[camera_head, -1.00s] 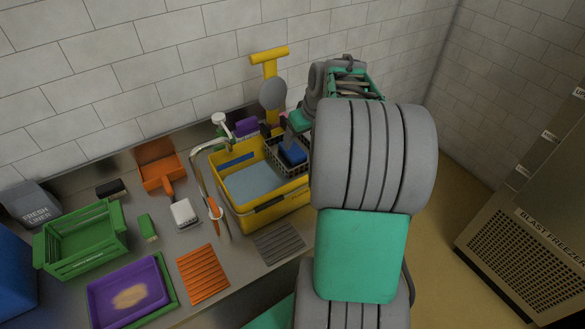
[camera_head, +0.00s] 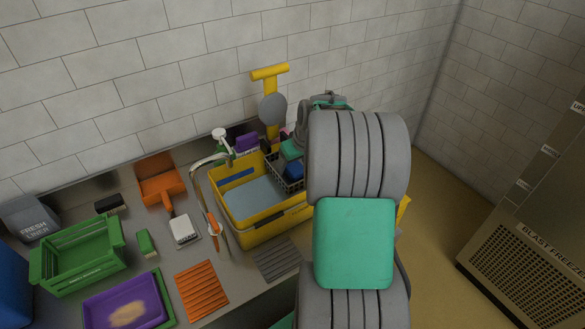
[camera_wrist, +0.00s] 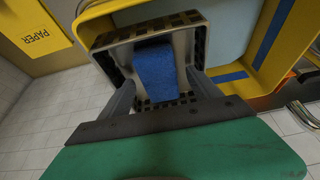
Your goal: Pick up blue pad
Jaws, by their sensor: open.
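The blue pad (camera_wrist: 153,70) lies in a small dark slotted basket (camera_wrist: 108,50) in the wrist view. It also shows in the head view (camera_head: 294,171), in the basket at the right end of the yellow tub (camera_head: 262,232). My gripper (camera_wrist: 163,88) is open in the wrist view, with one finger on each side of the pad's near part. I cannot tell whether the fingers touch the pad. In the head view my arm hides much of the gripper and the basket's right side.
The tub holds pale blue water (camera_head: 255,198). A curved tap (camera_head: 203,163) stands at its left, and a yellow-handled tool (camera_head: 270,95) rises behind. A green crate (camera_head: 80,256), purple tray (camera_head: 125,308) and orange ribbed mat (camera_head: 201,290) lie farther left.

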